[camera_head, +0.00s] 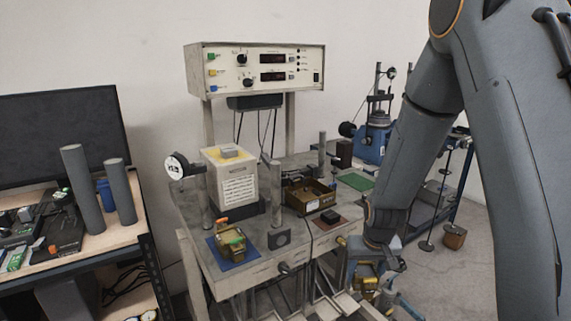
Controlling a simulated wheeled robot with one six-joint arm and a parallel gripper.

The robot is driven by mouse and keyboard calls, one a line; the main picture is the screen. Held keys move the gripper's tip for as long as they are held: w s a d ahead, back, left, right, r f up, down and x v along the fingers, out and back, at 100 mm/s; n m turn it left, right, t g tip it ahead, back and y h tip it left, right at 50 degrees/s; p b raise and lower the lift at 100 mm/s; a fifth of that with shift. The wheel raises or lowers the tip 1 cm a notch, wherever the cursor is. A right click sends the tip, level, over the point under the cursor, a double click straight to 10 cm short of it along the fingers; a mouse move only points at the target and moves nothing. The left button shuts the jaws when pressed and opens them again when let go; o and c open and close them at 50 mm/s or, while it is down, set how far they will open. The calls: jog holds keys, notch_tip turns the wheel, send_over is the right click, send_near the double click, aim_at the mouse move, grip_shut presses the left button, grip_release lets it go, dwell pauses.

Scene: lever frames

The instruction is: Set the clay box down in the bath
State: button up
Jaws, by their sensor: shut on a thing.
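My gripper (372,272) is low at the front right, beyond the front edge of the bench. It is shut on a small brass-coloured box (366,284), which I take to be the clay box; the fingers and wrist partly hide it. An open brown metal tray with raised walls, which looks like the bath (308,196), sits on the bench. My gripper and the held box are apart from it, nearer the camera and to its right. A second brass box (230,241) with orange and green parts stands on a blue mat (237,259) at the front left.
A white labelled container (231,176) and upright posts stand left of the bath. A green mat (356,181) lies behind right. A control unit (262,69) is above. A blue machine (372,137) stands behind.

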jog(key=s+a+r+n, duration=0.2)
jog(key=a+r, duration=0.5)
jog(key=r, duration=0.4)
jog(key=s+a+r+n+y+p, duration=0.1)
jog(key=a+r+n, duration=0.3)
jog(key=a+r, duration=0.4)
notch_tip(320, 180, up, 4)
jog(key=shift+s+a+f+n+y, duration=0.1)
jog(key=shift+s+a+n+y, duration=0.2)
jog(key=shift+s+n, duration=0.15)
